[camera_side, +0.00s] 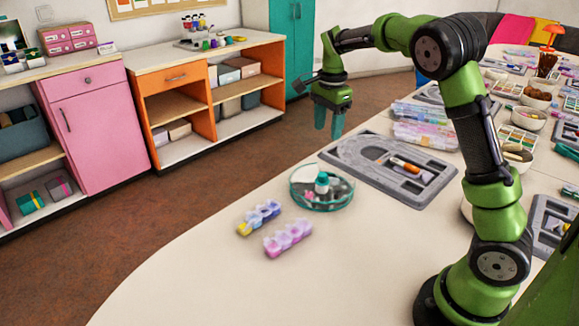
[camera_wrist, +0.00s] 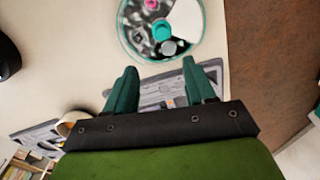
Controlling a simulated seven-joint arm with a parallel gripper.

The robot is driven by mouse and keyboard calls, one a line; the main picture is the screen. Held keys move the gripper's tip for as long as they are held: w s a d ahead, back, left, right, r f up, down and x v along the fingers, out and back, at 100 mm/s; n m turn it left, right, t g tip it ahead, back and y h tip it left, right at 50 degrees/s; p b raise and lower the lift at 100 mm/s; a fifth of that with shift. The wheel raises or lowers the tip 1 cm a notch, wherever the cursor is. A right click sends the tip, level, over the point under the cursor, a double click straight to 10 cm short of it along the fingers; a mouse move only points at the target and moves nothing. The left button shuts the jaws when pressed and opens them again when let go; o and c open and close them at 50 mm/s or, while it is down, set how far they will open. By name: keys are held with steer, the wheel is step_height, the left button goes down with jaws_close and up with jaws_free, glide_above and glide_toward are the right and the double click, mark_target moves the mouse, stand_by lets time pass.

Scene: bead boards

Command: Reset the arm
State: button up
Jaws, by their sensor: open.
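My gripper (camera_side: 329,121) has two teal fingers that point down. It hangs in the air above the far left part of the grey bead board (camera_side: 428,198). In the wrist view my gripper (camera_wrist: 163,88) shows its fingers apart with nothing between them. My green and black arm is bent, rising from the table's right side and reaching over to the left. The bead board holds a few small items, one of them orange, in its right compartments.
A round teal-rimmed dish (camera_side: 321,206) with small items sits left of the board. A yellow-and-blue bead strip (camera_side: 259,217) and a purple bead strip (camera_side: 288,238) lie in front of it. Bowls and packs crowd the table's back right. The front left table is bare.

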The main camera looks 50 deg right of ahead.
steer(key=s+a+r+n+t+y, duration=0.1)
steer(key=s+a+r+n+t, duration=0.1)
steer(key=s+a+n, duration=0.6)
steer(key=s+a+r+n+t+y, duration=0.1)
steer(key=s+a+r+n+t, duration=0.2)
steer(key=s+a+n, duration=0.5)
steer(key=s+a+t, duration=0.1)
steer(key=s, duration=0.3)
steer(key=shift+s+a+r+t, duration=0.15)
steer(key=shift+s+a+t, duration=0.05)
steer(key=shift+t, duration=0.2)
